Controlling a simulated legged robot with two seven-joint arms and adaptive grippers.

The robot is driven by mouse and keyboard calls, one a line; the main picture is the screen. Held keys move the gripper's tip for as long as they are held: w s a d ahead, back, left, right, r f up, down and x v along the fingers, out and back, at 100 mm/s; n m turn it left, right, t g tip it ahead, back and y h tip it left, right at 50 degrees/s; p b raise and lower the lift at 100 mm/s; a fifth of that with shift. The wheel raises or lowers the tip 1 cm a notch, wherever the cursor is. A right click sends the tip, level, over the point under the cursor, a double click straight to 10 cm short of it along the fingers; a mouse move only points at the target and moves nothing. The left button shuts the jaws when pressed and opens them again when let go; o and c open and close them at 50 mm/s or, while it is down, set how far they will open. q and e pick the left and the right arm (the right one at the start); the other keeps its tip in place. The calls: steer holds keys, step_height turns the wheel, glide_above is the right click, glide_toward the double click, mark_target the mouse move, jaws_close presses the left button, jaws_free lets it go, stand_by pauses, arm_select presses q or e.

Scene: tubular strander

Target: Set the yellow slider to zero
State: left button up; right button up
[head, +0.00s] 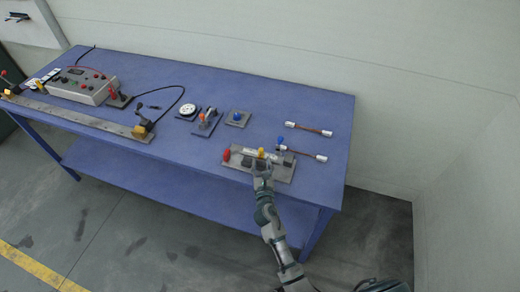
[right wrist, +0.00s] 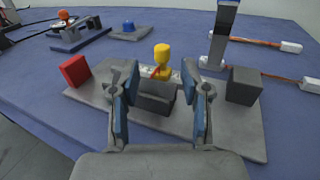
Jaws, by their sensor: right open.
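The yellow slider (head: 261,152) stands upright on a grey plate (head: 284,172) near the right end of the blue table. In the right wrist view the yellow slider (right wrist: 162,60) shows between the fingers, a little beyond their tips. My right gripper (head: 262,166) is open in front of it, and in the right wrist view its fingers (right wrist: 157,85) straddle a dark grey block (right wrist: 155,98). I cannot tell whether they touch it. A scale strip behind the slider is partly hidden. My left gripper is not in view.
On the same plate are a red block (right wrist: 75,70), a dark block (right wrist: 243,85) and a blue-topped post (right wrist: 221,35). Two cables with white ends (head: 307,130) lie behind. Small fixtures (head: 207,122) and a grey control box (head: 80,86) stand to the left.

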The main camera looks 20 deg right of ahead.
mark_target(261, 152)
steer(key=x, duration=0.6)
steer(key=shift+w+d+b, duration=0.1)
steer(key=shift+d+b, duration=0.05)
steer(key=shift+b, duration=0.2)
steer(key=shift+w+d, duration=0.1)
steer(key=shift+w, duration=0.45)
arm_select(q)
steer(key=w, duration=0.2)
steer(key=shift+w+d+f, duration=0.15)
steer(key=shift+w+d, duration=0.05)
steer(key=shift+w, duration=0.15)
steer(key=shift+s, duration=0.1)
arm_select(e)
jaws_close()
